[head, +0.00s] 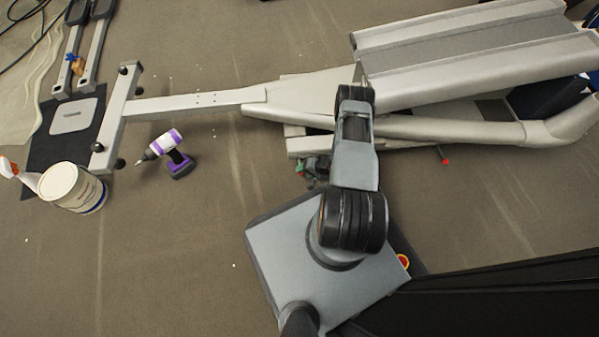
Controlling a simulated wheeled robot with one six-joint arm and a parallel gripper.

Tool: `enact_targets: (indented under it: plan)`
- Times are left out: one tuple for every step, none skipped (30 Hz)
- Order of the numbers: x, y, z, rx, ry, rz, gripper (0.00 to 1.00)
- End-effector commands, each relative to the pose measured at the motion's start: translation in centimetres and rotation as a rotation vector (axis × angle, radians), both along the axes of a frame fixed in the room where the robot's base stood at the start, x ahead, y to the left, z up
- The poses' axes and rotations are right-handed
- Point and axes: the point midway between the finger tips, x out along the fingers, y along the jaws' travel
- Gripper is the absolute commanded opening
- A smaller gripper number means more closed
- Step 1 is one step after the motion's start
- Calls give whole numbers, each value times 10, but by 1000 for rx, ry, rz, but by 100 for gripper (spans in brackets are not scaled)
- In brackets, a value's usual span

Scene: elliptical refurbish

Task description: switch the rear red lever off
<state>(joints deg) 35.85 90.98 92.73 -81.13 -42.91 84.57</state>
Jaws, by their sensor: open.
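A small red-tipped lever (445,160) sticks out below the curved side tube of the grey elliptical machine (480,55), right of my arm. A small dark part with green and reddish spots (312,168) shows just left of my arm, below the frame's crossbar; I cannot tell what it is. My arm reaches up from my base over the machine's middle and hides part of the frame there. I cannot make out my gripper; the arm seems to cover it.
A white bucket (72,188) with a spray bottle (18,175) beside it and a purple-and-white drill (170,153) stand on the floor at left. The machine's long beam (190,103) runs left to a cross foot.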

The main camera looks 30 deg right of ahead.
Motion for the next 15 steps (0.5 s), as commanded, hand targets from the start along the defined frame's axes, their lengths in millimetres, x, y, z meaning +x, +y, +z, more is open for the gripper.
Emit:
enact_targets:
  plan:
    - [1,2,-5,0,0,0,52]
    - [1,3,-6,0,0,-1,52]
    - [1,3,-7,0,0,-3,52]
    - [1,4,-8,0,0,-3,52]
    - [1,4,-9,0,0,-4,52]
    - [2,4,-9,0,0,-4,52]
    - [2,5,-10,0,0,-4,52]
    - [2,5,-10,0,0,-4,52]
    - [2,5,-10,0,0,-4,52]
    - [2,5,-10,0,0,-4,52]
    - [2,5,-10,0,0,-4,52]
    - [2,5,-10,0,0,-4,52]
    - [2,5,-10,-1,-1,-4,52]
    - [2,5,-10,-1,-1,-4,52]
    - [2,5,-10,-1,-1,-4,52]
